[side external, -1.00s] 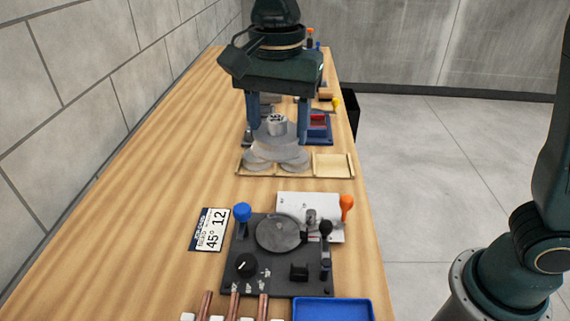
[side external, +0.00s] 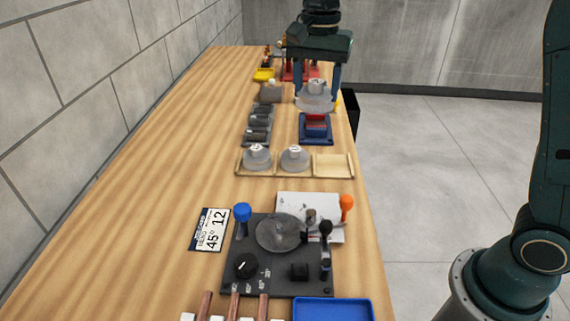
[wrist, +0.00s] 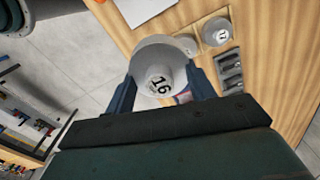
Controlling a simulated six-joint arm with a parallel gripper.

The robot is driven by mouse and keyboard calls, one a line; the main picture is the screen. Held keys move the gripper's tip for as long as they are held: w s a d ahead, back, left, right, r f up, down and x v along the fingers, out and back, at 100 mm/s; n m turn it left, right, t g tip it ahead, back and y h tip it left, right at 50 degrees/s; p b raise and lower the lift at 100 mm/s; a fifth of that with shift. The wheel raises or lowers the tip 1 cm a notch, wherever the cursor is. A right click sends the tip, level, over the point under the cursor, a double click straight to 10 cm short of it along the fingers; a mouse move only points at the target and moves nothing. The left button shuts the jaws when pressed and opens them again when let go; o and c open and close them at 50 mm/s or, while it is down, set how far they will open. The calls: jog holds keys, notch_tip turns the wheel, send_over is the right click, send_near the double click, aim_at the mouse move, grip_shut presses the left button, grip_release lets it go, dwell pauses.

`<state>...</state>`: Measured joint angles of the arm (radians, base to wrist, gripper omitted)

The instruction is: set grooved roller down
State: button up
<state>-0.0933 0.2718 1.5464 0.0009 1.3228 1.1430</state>
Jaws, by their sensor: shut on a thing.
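The grooved roller (side external: 315,101) is a grey disc with a hub on top. The wrist view shows the roller (wrist: 160,62) up close, with "16" on its hub. My gripper (side external: 317,92) is shut on it, one blue finger on each side, and holds it up near the right edge of the bench. In the side view it appears above and behind the blue block with red pads. A wooden tray (side external: 333,166) stands nearer the camera; two similar rollers, (side external: 257,158) and (side external: 295,158), sit in its left and middle places. Its right place is empty.
A blue block with red pads (side external: 316,128) and a dark rack with several cylinders (side external: 257,125) stand behind the tray. A black bending fixture (side external: 280,260), a card (side external: 209,230) and a blue bin (side external: 333,309) are in front. The left bench is clear.

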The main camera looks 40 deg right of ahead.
jog(key=w+d, duration=0.1)
jog(key=d, duration=0.8)
jog(key=shift+d+f, duration=0.25)
jog(key=shift+d, duration=0.05)
jog(key=shift+f, duration=0.15)
notch_tip(320, 180, down, 20)
jog(key=shift+r, duration=0.1)
dwell(0.4)
jog(key=o, duration=1.2)
jog(key=shift+c, duration=0.2)
notch_tip(320, 180, up, 12)
